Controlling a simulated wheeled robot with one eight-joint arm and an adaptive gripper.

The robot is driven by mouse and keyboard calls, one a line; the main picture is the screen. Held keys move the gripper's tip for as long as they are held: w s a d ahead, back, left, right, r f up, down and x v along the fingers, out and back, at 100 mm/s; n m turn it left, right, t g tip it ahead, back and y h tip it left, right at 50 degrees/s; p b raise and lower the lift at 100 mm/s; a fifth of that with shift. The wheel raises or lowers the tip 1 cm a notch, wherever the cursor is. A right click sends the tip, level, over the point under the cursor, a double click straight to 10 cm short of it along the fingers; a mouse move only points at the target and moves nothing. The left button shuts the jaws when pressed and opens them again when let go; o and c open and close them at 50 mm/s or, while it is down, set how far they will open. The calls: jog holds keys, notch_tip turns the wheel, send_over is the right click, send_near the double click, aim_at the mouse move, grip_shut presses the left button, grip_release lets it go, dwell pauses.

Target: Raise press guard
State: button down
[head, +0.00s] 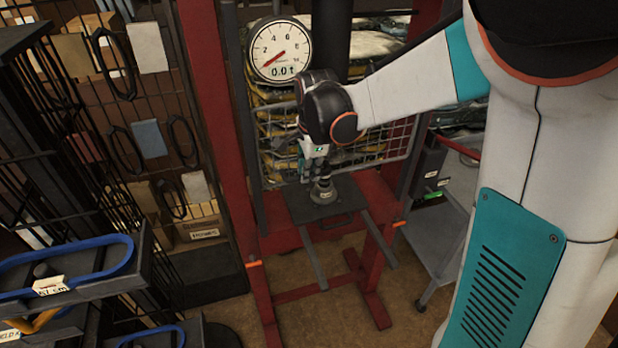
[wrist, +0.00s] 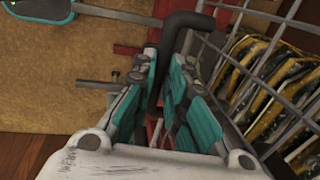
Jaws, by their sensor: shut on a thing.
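The press guard (head: 392,142) is a grey wire mesh panel in a grey frame, upright across the red press. Its mesh also shows at the right of the wrist view (wrist: 241,82). A dark bent handle bar (wrist: 190,20) runs down between the teal finger pads of my gripper (wrist: 166,62). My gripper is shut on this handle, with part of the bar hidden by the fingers. In the head view my gripper (head: 314,160) points down at the guard's front, above the press plate, and hides the handle.
The press has red posts (head: 205,100) and a dial gauge (head: 280,50) reading 0.0 t. A small grey piece (head: 322,192) sits on its dark plate (head: 300,211). A grey cart (head: 445,225) stands at right, and a rack with blue loops (head: 70,262) at left.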

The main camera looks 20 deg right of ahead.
jog(key=shift+r+p, duration=0.35)
jog(key=shift+r, duration=0.75)
jog(key=c, duration=1.6)
grip_release()
notch_tip(320, 180, up, 12)
jog(key=s, duration=0.2)
jog(key=shift+s, duration=0.2)
jog(key=shift+f, duration=0.2)
